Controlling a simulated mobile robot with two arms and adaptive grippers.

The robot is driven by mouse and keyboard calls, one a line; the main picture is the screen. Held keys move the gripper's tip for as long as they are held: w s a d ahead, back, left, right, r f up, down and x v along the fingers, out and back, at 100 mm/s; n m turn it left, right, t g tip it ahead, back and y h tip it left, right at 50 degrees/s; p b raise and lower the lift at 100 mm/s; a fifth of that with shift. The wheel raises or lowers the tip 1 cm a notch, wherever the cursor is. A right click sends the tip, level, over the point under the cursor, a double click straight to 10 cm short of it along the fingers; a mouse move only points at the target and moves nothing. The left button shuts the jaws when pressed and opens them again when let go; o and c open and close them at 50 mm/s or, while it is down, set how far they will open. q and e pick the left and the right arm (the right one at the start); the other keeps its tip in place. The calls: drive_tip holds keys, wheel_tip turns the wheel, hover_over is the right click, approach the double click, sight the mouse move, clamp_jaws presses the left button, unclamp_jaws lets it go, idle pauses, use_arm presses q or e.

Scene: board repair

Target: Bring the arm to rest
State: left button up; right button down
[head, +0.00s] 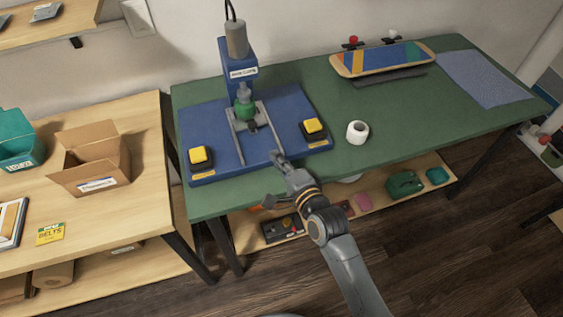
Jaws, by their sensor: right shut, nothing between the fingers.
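My right gripper (279,158) is shut and empty. It is over the front edge of the blue press base (222,122), just in front of the press's metal rails. My right arm reaches up to it from the bottom of the head view. The blue press (238,95) stands on the green workbench (420,115), with a green part (244,108) under its grey head. My left gripper is not in view.
Yellow buttons (200,156) and (313,127) sit on the press base's corners. A striped skateboard deck (382,58) lies at the back. A cardboard box (92,160) is on the left wooden table. The bench's right front is clear.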

drive_tip(key=shift+s+d+r, duration=0.1)
drive_tip(key=shift+s+d, duration=0.15)
drive_tip(key=shift+s, duration=0.4)
drive_tip(key=shift+s+d, duration=0.15)
drive_tip(key=shift+d, duration=0.05)
drive_tip(key=s+d+f+n+g+h, duration=0.3)
drive_tip(key=s+d+n+g, duration=0.3)
drive_tip(key=s+d, duration=0.5)
drive_tip(key=s+d+f+n+g+h, duration=0.4)
drive_tip(key=s+d+n, duration=0.45)
drive_tip(key=s, duration=0.45)
wheel_tip(320, 180, down, 26)
drive_tip(key=s+g, duration=0.2)
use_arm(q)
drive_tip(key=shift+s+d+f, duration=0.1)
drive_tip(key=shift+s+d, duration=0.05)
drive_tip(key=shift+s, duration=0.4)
use_arm(e)
drive_tip(key=s+d+f+g, duration=0.1)
drive_tip(key=s+d+f, duration=0.2)
drive_tip(key=s+f, duration=1.3)
drive_tip(key=shift+s+f, duration=0.15)
drive_tip(key=shift+s, duration=0.3)
drive_tip(key=shift+d+n, duration=0.1)
drive_tip(key=shift+n, duration=0.15)
